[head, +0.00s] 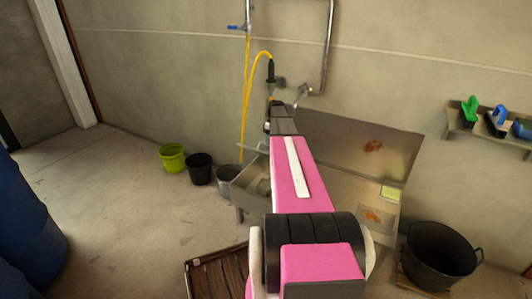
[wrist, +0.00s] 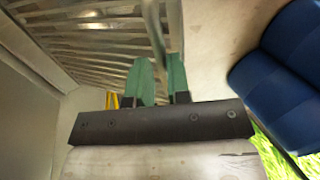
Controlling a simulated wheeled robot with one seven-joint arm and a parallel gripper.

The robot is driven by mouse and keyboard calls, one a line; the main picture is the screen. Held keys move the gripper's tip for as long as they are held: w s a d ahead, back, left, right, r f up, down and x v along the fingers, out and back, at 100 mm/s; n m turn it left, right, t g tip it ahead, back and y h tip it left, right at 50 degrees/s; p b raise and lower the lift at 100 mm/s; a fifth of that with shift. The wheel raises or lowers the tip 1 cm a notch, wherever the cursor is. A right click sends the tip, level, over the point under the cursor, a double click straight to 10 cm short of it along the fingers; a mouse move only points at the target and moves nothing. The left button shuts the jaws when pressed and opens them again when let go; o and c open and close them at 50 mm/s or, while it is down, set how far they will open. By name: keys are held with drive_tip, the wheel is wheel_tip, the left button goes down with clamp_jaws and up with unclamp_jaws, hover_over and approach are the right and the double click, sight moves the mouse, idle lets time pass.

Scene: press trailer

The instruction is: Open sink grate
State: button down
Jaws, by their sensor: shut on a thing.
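My gripper (wrist: 159,72) shows in the wrist view as two green fingertips close together. They are shut on a metal bar that runs up between them, apparently the rim of the sink grate (wrist: 95,38), whose slats fill the upper left of that view. In the head view my pink arm reaches out over the metal sink (head: 250,195) at the back wall. The arm covers much of the basin. The fingers and the grate cannot be made out clearly in the head view.
A yellow hose (head: 247,95) and pipe hang on the wall above the sink. A lime bucket (head: 172,158) and a black bucket (head: 200,170) stand to its left, a large black tub (head: 440,255) to its right. Blue barrels (head: 28,225) stand far left.

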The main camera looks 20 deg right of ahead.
drive_tip(key=shift+w+d+r, duration=0.15)
drive_tip(key=shift+w+d, duration=0.45)
drive_tip(key=shift+d, duration=0.15)
drive_tip(key=shift+w+d+r, duration=0.15)
drive_tip(key=shift+w+d, duration=0.45)
drive_tip(key=shift+d, duration=0.15)
drive_tip(key=c, duration=1.1)
unclamp_jaws()
drive_tip(key=shift+c, duration=0.2)
drive_tip(key=shift+s+r, duration=0.1)
drive_tip(key=shift+r, duration=0.05)
drive_tip(key=v, duration=1)
drive_tip(key=shift+s+a+r, duration=0.1)
drive_tip(key=shift+a+r, duration=0.1)
drive_tip(key=shift+r, duration=0.2)
